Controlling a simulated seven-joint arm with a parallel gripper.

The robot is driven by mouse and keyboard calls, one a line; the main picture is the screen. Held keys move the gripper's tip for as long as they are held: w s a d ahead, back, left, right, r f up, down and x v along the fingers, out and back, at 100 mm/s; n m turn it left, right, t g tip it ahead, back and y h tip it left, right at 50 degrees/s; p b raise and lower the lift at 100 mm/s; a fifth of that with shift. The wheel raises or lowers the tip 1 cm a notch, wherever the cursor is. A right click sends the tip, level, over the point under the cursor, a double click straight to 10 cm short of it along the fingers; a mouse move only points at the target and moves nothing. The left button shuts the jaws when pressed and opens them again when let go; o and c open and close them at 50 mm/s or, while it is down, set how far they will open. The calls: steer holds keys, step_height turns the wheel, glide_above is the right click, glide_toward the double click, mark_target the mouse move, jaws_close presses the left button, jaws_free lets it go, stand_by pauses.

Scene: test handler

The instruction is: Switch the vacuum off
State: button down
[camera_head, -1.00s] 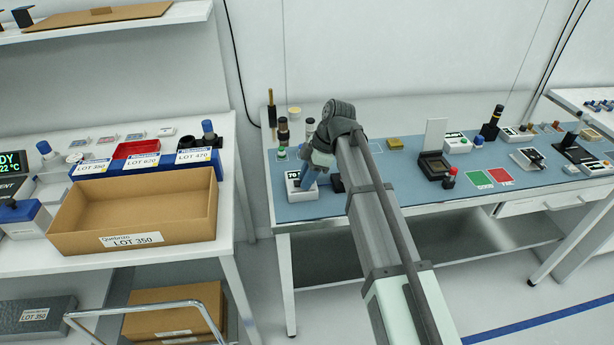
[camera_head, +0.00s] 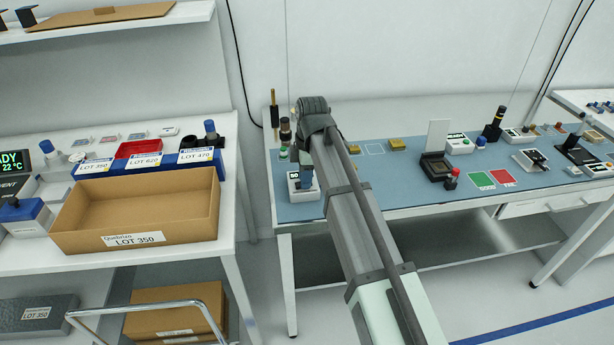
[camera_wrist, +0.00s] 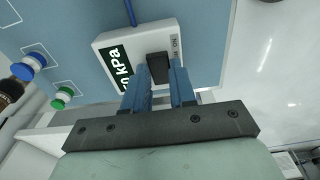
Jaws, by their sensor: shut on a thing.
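The vacuum unit (camera_head: 306,196) is a small white box at the left end of the blue-topped bench. In the wrist view, its white body (camera_wrist: 106,43) has a dark display (camera_wrist: 118,68) reading "0 kPa", with the first part cut off or unclear. A black switch (camera_wrist: 158,63) sits beside the display, next to small lettering that I cannot read fully. My gripper (camera_wrist: 160,74) has its two blue fingers on either side of the switch and is shut on it. In the head view, my gripper (camera_head: 304,181) is over the unit and hides part of it.
Green-capped and blue-capped parts (camera_wrist: 33,60) stand left of the unit in the wrist view. A black test socket with a raised lid (camera_head: 435,164) and green (camera_head: 481,180) and red (camera_head: 502,177) pads lie further right. A cardboard box (camera_head: 140,212) is on the left bench.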

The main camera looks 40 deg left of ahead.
stand_by(0.3)
steer(key=c, duration=0.9)
jaws_free()
steer(key=shift+r, duration=0.1)
steer(key=r, duration=1.3)
steer(key=shift+w+d+r, duration=0.3)
